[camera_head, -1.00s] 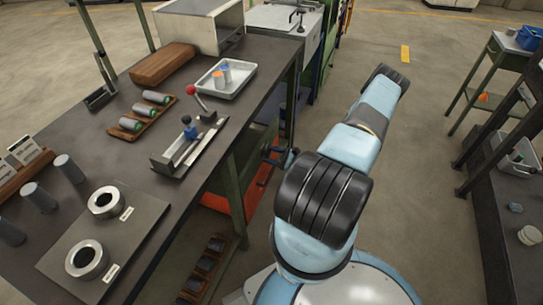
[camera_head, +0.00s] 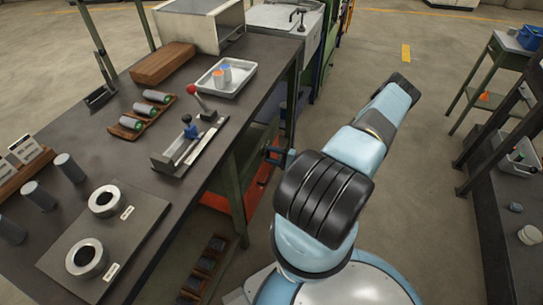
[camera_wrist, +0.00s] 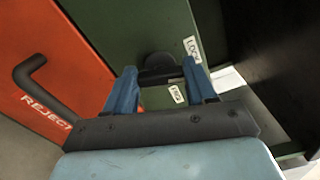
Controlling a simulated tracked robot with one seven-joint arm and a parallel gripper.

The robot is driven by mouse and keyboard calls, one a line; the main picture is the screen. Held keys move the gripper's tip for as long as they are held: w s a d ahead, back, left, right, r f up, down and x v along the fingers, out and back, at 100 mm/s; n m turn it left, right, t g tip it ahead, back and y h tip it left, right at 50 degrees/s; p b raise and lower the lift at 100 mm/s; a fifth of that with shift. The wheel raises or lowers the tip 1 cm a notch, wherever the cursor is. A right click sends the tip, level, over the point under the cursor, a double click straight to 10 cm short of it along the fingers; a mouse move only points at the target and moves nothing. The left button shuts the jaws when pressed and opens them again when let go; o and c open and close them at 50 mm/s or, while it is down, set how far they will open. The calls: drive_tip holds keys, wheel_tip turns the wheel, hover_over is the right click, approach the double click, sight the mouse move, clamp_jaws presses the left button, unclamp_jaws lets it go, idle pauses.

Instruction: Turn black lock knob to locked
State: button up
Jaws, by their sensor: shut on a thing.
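The black lock knob (camera_wrist: 158,60) shows in the wrist view in front of a dark green panel (camera_wrist: 130,30). Its rounded top rises between and beyond the blue fingers of my gripper (camera_wrist: 161,74). My gripper is shut on the knob's dark bar. A white tag that seems to read LOCK (camera_wrist: 193,49) is to the upper right of the knob. Another small white tag (camera_wrist: 177,94) shows between the fingers, its word hard to read. In the head view the knob is hidden, and my gripper (camera_head: 279,156) shows small beside the bench's side.
An orange panel (camera_wrist: 50,85) marked REJECT, with a black handle (camera_wrist: 30,70), is left in the wrist view. The workbench (camera_head: 105,150) carries a lever fixture (camera_head: 190,145), a white tray (camera_head: 240,80) and several metal billets. Open floor lies right of my arm.

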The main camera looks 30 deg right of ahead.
drive_tip(key=shift+s+a+f+n, duration=0.1)
drive_tip(key=shift+a+n, duration=0.05)
drive_tip(key=shift+n, duration=0.55)
drive_tip(key=shift+s+a+f+n, duration=0.1)
drive_tip(key=shift+n, duration=0.6)
drive_tip(key=o, duration=0.7)
drive_tip(key=shift+f, duration=0.1)
drive_tip(key=o, duration=0.3)
drive_tip(key=shift+w+d, duration=0.1)
drive_tip(key=shift+d, duration=0.05)
drive_tip(key=shift+o, duration=0.2)
drive_tip(key=v, duration=1.3)
drive_tip(key=shift+s+d, duration=0.25)
drive_tip(key=shift+s, duration=0.05)
